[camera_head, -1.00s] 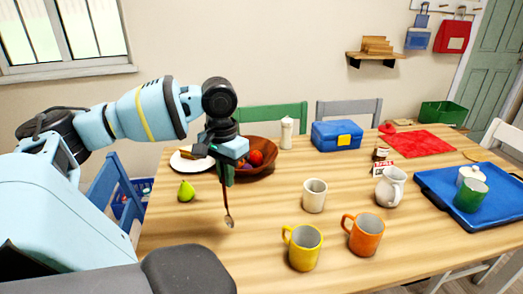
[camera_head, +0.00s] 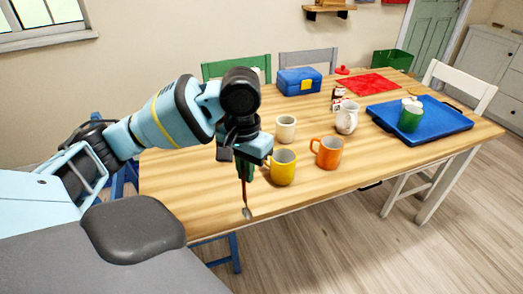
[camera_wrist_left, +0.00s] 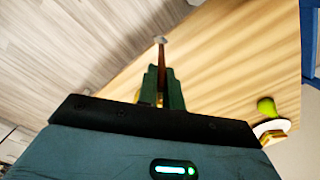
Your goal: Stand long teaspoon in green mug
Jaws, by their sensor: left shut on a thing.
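My left gripper (camera_head: 245,174) is shut on the long teaspoon (camera_head: 244,195), which hangs down with its bowl lowest, near the table's front edge and just left of the yellow mug. In the left wrist view the teaspoon (camera_wrist_left: 161,52) sticks out beyond the fingers (camera_wrist_left: 163,80). The green mug (camera_head: 411,119) stands upright on the blue tray (camera_head: 440,123) at the right of the table, well apart from the gripper. Its inside is hardly visible. My right gripper is not in view.
The yellow mug (camera_head: 283,168), orange mug (camera_head: 327,153), cream cup (camera_head: 285,129) and white jug (camera_head: 347,117) stand between the gripper and the tray. A white pot (camera_head: 408,101) is close behind the green mug. A white chair (camera_head: 450,90) stands at the table's right.

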